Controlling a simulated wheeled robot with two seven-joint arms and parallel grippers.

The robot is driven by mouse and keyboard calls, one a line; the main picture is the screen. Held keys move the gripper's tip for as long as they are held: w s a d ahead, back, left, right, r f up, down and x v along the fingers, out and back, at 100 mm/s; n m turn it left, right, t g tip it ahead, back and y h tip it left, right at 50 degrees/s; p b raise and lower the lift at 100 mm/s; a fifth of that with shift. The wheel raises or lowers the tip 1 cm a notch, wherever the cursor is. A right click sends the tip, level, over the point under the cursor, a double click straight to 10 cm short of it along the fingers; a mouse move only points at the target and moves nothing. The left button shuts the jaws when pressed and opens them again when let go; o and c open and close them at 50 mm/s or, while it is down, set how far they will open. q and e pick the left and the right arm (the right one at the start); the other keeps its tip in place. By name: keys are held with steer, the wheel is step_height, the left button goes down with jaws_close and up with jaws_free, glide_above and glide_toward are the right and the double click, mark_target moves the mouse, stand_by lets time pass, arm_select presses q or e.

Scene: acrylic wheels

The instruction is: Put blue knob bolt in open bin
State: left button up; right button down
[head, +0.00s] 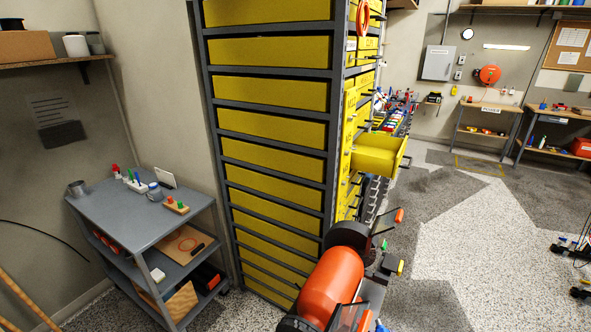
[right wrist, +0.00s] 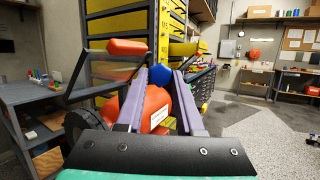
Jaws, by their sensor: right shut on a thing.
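The blue knob bolt (right wrist: 160,75) shows in the right wrist view between the tips of my right gripper (right wrist: 161,80), which is shut on it. Only its blue knob shows clearly; its shaft is hidden. The open bin (head: 381,154) is a yellow drawer pulled out from the right face of the tall cabinet in the head view. It also shows in the right wrist view (right wrist: 183,48), beyond and above the knob. The held bolt is apart from the bin. An orange arm of mine fills the lower middle of the head view; the left gripper's jaws cannot be made out.
The tall grey cabinet (head: 326,110) with yellow bins stands in the middle. A grey cart (head: 110,197) with small parts stands left of it. Benches (head: 489,109) line the far wall. The speckled floor (head: 460,235) on the right is mostly clear.

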step_height(320, 180, down, 9)
steer(key=b, duration=0.5)
steer(key=shift+a, duration=0.35)
steer(key=shift+s+a+r, duration=0.1)
steer(key=shift+s+a, duration=0.05)
steer(key=shift+d, duration=0.2)
stand_by(0.3)
steer(key=shift+a, duration=0.15)
